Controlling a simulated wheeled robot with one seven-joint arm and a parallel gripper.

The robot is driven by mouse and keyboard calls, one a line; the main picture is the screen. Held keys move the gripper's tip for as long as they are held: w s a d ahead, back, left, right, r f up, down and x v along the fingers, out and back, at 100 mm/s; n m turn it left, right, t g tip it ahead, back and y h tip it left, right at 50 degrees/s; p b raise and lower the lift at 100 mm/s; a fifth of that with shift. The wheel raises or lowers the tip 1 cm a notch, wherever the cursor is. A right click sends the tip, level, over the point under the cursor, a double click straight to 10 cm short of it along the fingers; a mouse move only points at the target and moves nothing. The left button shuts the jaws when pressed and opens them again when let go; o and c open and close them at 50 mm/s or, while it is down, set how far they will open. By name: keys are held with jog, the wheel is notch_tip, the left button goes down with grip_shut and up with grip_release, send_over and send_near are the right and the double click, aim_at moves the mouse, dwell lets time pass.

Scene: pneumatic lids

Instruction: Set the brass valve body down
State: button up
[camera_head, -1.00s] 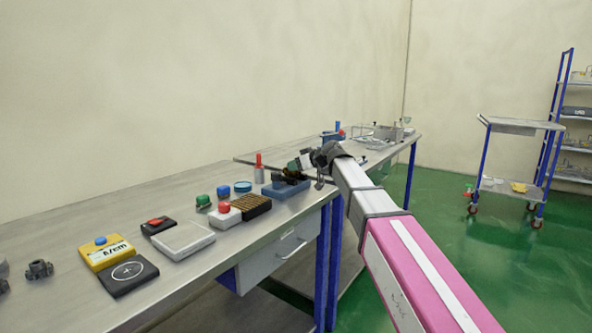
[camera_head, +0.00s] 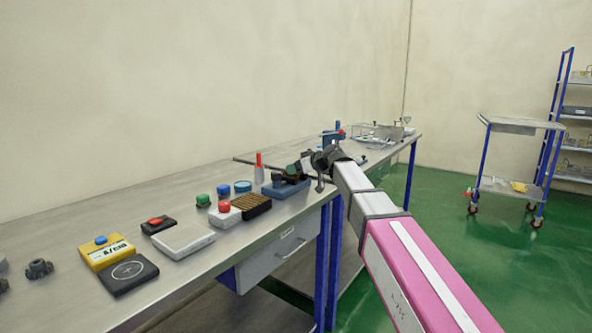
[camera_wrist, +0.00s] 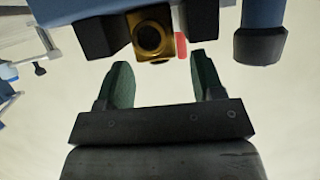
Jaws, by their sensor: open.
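The brass valve body (camera_wrist: 152,40) shows in the wrist view as a gold block with a round bore. It sits between dark jaw blocks of a blue fixture (camera_wrist: 85,10). My gripper (camera_wrist: 163,72) is open and empty, its two green-padded fingers apart from the brass body, with a gap between. In the head view my gripper (camera_head: 303,168) is just above and behind the blue fixture (camera_head: 290,189) on the bench. The brass body cannot be made out in the head view.
A cart (camera_head: 520,127) stands far right.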

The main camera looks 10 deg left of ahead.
jog(key=v, duration=1.2)
jog(key=d+f+m+h, duration=0.1)
jog(key=d+f, duration=0.1)
jog(key=f, duration=0.2)
jog(key=d+f+m, duration=0.1)
jog(key=d+f, duration=0.1)
jog(key=f, duration=0.2)
jog(key=s+d+f+h, duration=0.1)
jog(key=d+f, duration=0.1)
jog(key=f, duration=0.2)
jog(key=shift+d+m+h, duration=0.15)
jog(key=shift+m+h, duration=0.15)
jog(key=shift+m, duration=0.1)
jog(key=s+d+f+m+g+h, duration=0.1)
jog(key=s+d+f+m+h, duration=0.2)
jog(key=s+d+f, duration=0.3)
jog(key=s+d+f+m+g+h, duration=0.2)
jog(key=s+d+f, duration=0.5)
jog(key=d+f, duration=0.5)
jog(key=s+d+f+m+g+h, duration=0.2)
jog(key=s+d+f+m+h, duration=0.2)
jog(key=d+f, duration=0.5)
notch_tip(320, 180, down, 7)
jog(key=s+m, duration=0.1)
jog(key=s, duration=0.1)
jog(key=shift+s+d+m+h, duration=0.3)
jog(key=shift+d+h, duration=0.05)
jog(key=shift+h, duration=0.05)
jog(key=shift+f, duration=0.1)
